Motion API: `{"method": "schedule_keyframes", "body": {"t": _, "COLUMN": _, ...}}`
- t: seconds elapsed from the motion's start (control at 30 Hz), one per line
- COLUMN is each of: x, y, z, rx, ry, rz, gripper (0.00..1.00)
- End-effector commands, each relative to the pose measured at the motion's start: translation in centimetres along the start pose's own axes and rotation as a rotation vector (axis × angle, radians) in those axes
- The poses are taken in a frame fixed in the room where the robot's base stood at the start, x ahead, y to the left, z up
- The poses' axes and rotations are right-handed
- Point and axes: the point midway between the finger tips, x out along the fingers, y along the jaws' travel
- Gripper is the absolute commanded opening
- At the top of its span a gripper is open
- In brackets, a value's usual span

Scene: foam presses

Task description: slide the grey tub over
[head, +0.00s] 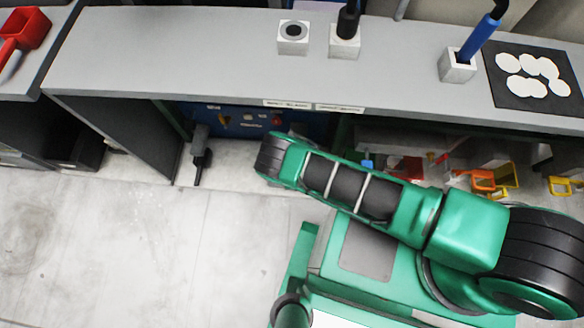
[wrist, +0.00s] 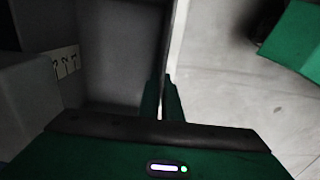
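In the wrist view, a grey box-like tub (wrist: 115,50) fills the upper left, with a dark grey inside. Its thin pale wall edge runs down the picture to my gripper (wrist: 162,95). The two dark green fingers are close together, one on each side of this edge, and look shut on it. The tub's far parts are cut off by the frame. In the head view I cannot make out the tub, and my gripper is hidden beyond my arm, under the bench.
A long grey bench (head: 200,60) crosses the head view, with white blocks (head: 293,37) and a black mat (head: 505,90) on top. Orange and yellow items (head: 483,181) lie beneath it at right. Pale floor (head: 120,240) is clear at left. A pale labelled surface (wrist: 30,85) stands left in the wrist view.

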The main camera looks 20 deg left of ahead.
Motion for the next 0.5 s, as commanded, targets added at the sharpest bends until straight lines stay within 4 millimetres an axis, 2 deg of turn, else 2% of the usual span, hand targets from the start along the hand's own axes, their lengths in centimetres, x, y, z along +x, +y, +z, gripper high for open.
{"method": "schedule_keyframes", "body": {"t": 0.47, "x": -0.02, "y": 0.0, "z": -0.07, "rx": -0.001, "ry": 0.001, "rz": 0.0, "gripper": 0.0}}
{"method": "schedule_keyframes", "body": {"t": 0.5, "x": -0.02, "y": 0.0, "z": -0.07, "rx": -0.001, "ry": 0.001, "rz": 0.0, "gripper": 0.12}}
